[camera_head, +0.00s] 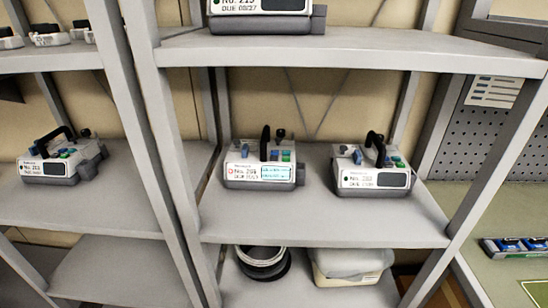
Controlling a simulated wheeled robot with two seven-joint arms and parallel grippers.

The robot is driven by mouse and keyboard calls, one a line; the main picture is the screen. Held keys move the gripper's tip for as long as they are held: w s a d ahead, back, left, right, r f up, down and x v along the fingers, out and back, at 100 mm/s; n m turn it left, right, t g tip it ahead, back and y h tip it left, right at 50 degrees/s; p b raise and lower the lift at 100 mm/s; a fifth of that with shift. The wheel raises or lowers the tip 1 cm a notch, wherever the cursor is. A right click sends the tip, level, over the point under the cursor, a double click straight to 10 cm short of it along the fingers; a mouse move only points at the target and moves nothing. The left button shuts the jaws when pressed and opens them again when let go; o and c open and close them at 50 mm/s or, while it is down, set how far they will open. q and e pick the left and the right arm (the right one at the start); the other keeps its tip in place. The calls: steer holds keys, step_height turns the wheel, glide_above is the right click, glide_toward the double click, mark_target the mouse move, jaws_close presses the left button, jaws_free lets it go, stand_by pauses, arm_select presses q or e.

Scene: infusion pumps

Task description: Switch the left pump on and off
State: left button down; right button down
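Two infusion pumps stand upright on the middle shelf of the grey rack. The left one (259,165) is white and grey with a black handle, coloured buttons and a lit, pale blue screen (276,173). A small reddish mark shows at the left of its front. The right one (370,169) looks alike, but its screen (391,180) is dark. Neither of my grippers is in view, and nothing touches the pumps.
Another pump (62,158) with a dark screen stands on the neighbouring rack. A pump (262,20) sits on the shelf above. Coiled tubing (262,262) and a lidded box (349,268) are below. The middle shelf's front (322,228) is clear; rack posts (165,150) flank it.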

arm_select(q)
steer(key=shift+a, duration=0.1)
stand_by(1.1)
